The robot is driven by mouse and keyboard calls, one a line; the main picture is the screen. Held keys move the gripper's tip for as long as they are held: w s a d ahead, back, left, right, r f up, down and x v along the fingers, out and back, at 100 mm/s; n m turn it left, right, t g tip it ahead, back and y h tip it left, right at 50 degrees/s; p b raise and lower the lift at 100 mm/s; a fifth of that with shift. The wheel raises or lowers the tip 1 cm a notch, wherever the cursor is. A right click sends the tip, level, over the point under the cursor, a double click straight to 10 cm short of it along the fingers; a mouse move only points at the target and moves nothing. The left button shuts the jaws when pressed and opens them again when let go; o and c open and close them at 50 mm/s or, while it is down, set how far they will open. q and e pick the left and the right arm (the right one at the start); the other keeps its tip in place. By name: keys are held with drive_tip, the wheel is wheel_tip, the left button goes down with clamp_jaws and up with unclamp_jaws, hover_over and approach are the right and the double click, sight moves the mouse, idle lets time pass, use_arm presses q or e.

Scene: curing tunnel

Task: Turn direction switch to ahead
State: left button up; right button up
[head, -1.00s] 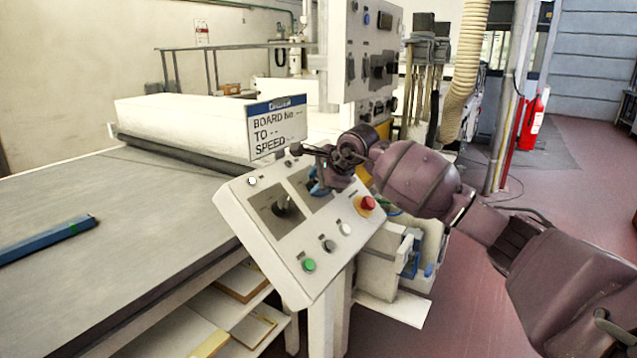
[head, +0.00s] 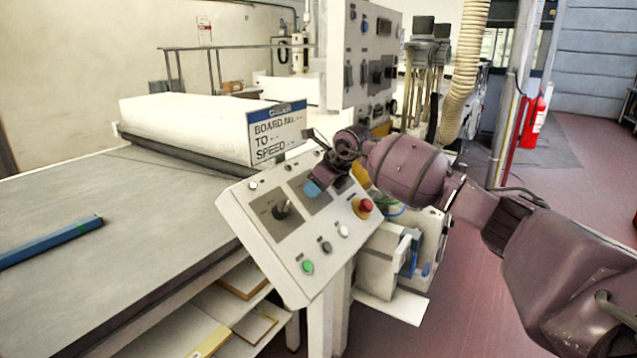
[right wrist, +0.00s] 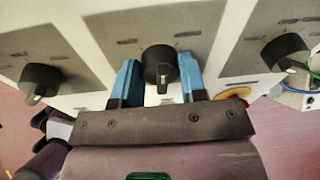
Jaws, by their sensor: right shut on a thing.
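A tilted white control panel (head: 291,251) stands at the end of the conveyor, with rotary switches on grey plates. My right gripper (head: 312,188) reaches it from the right; its blue fingertips are at the plate right of the left black knob (head: 283,210). In the right wrist view my right gripper (right wrist: 162,82) is shut on the middle black knob (right wrist: 159,62), one blue finger on each side. This knob's pale pointer faces down in that view. The labels are too blurred to read, so I cannot confirm it is the direction switch. My left gripper is not in view.
A red button (head: 364,206) on a yellow base sits close to my right gripper. A green button (head: 307,267) is at the panel's lower edge. A sign (head: 278,131) stands behind the panel. Another black knob (right wrist: 286,52) shows right in the wrist view.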

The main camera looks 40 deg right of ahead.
drive_tip(key=shift+r+m+p, duration=0.2)
drive_tip(key=shift+m+p, duration=0.15)
drive_tip(key=shift+m, duration=0.55)
drive_tip(key=shift+d+m+y+p, duration=0.1)
drive_tip(key=shift+m+y+p, duration=0.25)
drive_tip(key=shift+m, duration=0.95)
drive_tip(key=shift+f+m+g+y+p, duration=0.15)
drive_tip(key=shift+m+g+y+p, duration=0.15)
drive_tip(key=shift+m+p, duration=1.05)
drive_tip(key=shift+m, duration=0.35)
drive_tip(key=shift+b, duration=0.3)
drive_tip(key=o, duration=0.9)
drive_tip(key=shift+d, duration=0.1)
